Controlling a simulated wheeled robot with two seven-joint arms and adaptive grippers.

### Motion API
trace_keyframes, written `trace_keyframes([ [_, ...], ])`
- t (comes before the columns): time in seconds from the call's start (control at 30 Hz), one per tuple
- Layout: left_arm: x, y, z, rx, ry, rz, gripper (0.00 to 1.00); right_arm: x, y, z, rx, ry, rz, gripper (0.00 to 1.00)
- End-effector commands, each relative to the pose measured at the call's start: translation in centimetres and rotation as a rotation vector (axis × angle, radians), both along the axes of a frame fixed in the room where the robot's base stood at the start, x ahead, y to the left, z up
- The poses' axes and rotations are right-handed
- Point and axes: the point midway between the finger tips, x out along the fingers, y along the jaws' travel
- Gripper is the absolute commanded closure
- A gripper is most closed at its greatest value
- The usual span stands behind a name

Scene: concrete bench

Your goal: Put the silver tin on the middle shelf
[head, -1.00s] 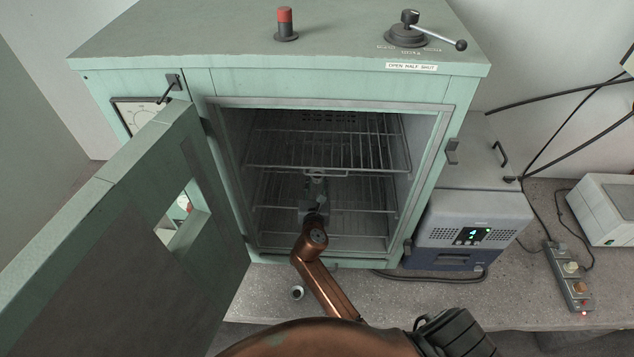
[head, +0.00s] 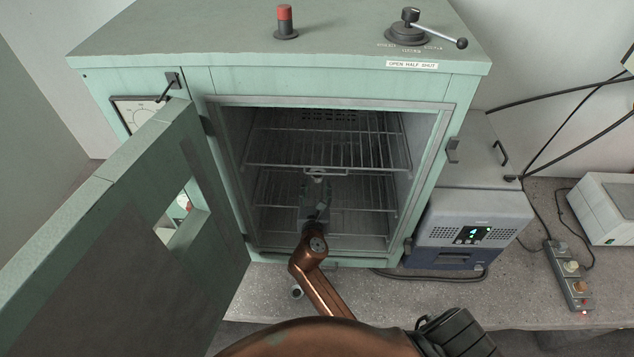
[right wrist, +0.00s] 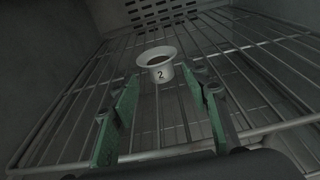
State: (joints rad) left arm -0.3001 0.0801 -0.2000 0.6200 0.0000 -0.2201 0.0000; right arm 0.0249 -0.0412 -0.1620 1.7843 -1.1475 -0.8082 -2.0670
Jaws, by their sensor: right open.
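The silver tin (right wrist: 158,70), a small pale cup with a flared rim and a "2" on its side, stands upright on a wire shelf inside the open green cabinet. My right gripper (right wrist: 160,82) is open, its green fingers on either side of the line to the tin, with the tin at or just beyond the tips and a gap on both sides. In the head view my right gripper (head: 317,192) reaches in at the middle shelf (head: 365,208), below the upper shelf. The tin is hard to make out there, behind the upper shelf's wires. My left gripper is not in view.
The upper shelf (head: 370,150) runs close above my right gripper. The cabinet door (head: 110,240) stands wide open at the left. A lever (head: 432,32) and a red-topped knob (head: 285,22) are on the cabinet top. A grey-blue unit (head: 465,235) stands at the right.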

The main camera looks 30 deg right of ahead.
Motion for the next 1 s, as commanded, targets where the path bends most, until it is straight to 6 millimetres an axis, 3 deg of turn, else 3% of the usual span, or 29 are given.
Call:
trace_keyframes([
  [0.2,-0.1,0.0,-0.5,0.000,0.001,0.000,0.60,-4.1,2.5,0.5,0.001,0.002,0.000,0.57],
  [0.4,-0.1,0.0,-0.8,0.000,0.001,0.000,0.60,-6.5,4.0,1.0,0.000,0.001,-0.001,0.57],
  [0.87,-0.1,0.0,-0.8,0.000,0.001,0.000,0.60,-7.3,4.5,1.3,0.000,0.000,-0.001,0.57],
  [1.0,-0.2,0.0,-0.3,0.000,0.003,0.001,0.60,-7.1,5.4,0.7,0.055,-0.002,0.022,0.57],
])
